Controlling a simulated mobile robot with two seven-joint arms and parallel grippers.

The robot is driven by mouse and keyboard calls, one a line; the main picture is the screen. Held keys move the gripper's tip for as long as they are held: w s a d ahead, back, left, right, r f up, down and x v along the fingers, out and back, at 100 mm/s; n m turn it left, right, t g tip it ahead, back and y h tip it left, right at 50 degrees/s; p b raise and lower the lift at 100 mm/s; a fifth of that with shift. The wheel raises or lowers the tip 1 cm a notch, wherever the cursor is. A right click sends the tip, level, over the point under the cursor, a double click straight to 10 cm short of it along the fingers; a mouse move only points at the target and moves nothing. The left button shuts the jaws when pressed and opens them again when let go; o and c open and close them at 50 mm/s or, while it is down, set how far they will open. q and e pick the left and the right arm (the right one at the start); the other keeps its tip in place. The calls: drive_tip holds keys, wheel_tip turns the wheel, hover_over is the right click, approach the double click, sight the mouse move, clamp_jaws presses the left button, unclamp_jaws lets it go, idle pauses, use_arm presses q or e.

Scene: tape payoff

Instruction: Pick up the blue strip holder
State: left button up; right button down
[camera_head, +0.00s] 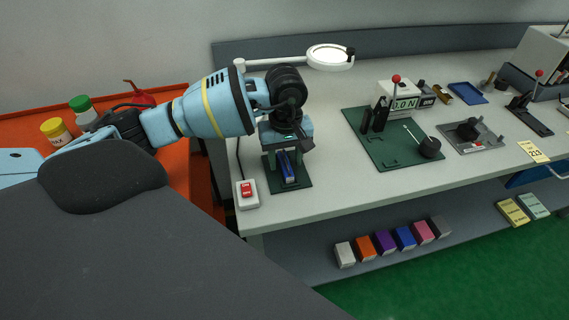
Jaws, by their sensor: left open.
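The blue strip holder, as far as I can tell, is the small upright dark blue piece (289,176) on a small dark green plate (298,184) near the front left of the grey workbench. My left gripper (287,158) points down right over it and is open. Its fingers stand on either side of the blue piece's upper part, which they partly hide. I cannot tell whether they touch it. My right gripper is not in view.
A red-button switch box (246,193) sits left of the green plate. A larger green mat (385,150) with black fixtures lies to the right, before a force display (404,104). A magnifier lamp (330,57) stands behind. Several coloured boxes (385,243) line the lower shelf.

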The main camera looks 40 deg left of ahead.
use_arm(q)
drive_tip(key=shift+f, duration=0.4)
drive_tip(key=shift+c, duration=0.2)
clamp_jaws()
drive_tip(key=shift+r, duration=0.1)
drive_tip(key=shift+r, duration=0.4)
drive_tip(key=shift+s+d+r+b, duration=0.15)
drive_tip(key=shift+d+r, duration=0.15)
drive_tip(key=shift+r, duration=0.35)
drive_tip(key=shift+s+d+r+b, duration=0.15)
drive_tip(key=shift+d+r, duration=0.1)
drive_tip(key=shift+r, duration=0.35)
drive_tip(key=s+d, duration=0.4)
drive_tip(key=d, duration=0.2)
drive_tip(key=s+d+r+b, duration=0.1)
drive_tip(key=s+d, duration=0.3)
drive_tip(key=d, duration=0.2)
drive_tip(key=shift+d+r, duration=0.25)
